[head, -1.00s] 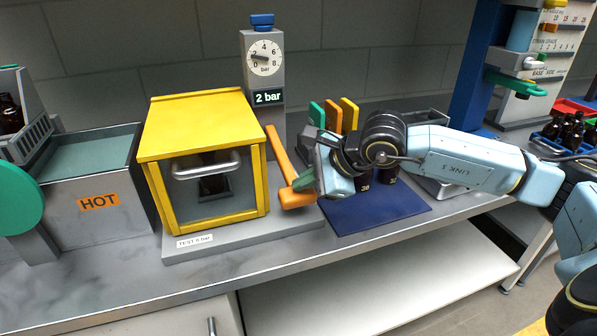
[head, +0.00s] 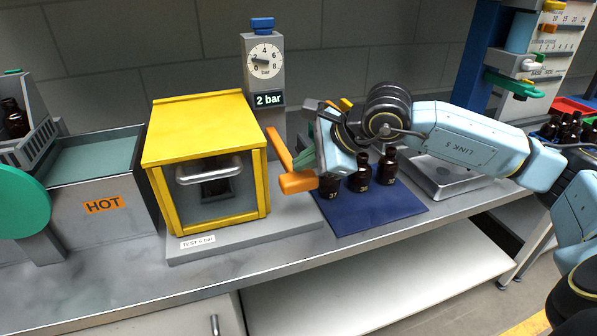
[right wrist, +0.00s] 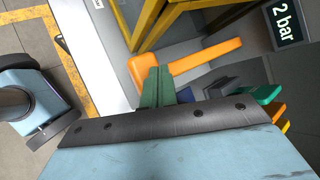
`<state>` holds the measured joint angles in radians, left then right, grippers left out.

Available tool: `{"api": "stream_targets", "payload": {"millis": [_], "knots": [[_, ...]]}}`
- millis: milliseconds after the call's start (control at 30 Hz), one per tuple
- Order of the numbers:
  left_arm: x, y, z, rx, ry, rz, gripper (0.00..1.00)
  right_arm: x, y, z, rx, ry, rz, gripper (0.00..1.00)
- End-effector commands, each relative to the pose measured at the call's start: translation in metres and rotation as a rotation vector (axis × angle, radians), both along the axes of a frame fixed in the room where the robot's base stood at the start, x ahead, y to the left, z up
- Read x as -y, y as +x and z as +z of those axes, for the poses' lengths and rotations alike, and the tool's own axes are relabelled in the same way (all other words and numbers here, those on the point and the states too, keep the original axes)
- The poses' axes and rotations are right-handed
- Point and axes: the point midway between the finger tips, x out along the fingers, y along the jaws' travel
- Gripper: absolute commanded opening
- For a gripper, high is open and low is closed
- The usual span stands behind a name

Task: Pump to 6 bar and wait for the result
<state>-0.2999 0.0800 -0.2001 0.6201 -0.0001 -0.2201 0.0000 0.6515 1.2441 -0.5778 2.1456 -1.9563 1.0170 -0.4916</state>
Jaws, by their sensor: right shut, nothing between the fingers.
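The gauge (head: 263,60) stands on a grey post behind the yellow test box, and its display (head: 268,99) reads 2 bar. The yellow box (head: 204,130) has its front door closed, with a label "TEST 6 bar" (head: 198,242) on its base. An orange pump lever (head: 280,150) slopes down on the box's right side to an orange grip (head: 298,182). My right gripper (head: 303,160) has its green fingers shut and empty, close to the grip. In the right wrist view the green fingers (right wrist: 157,85) lie over the orange lever (right wrist: 195,58); contact cannot be told. My left gripper is out of view.
Several brown bottles (head: 359,174) stand on a blue mat (head: 385,212) right of the lever, close to my right gripper. A scale (head: 444,177) is farther right. A tank marked HOT (head: 102,206) stands left of the box.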

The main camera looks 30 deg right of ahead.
Motion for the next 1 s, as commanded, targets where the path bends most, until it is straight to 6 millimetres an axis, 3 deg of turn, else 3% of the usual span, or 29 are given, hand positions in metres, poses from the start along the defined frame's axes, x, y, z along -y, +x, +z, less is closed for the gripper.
{"api": "stream_targets", "payload": {"millis": [467, 1000], "knots": [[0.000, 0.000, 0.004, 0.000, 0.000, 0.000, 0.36, 0.000, 0.000, 0.007, 0.002, 0.001, 0.001, 0.00], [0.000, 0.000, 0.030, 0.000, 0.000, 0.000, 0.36, 0.000, 0.000, 0.055, 0.003, 0.001, 0.001, 0.00]]}}
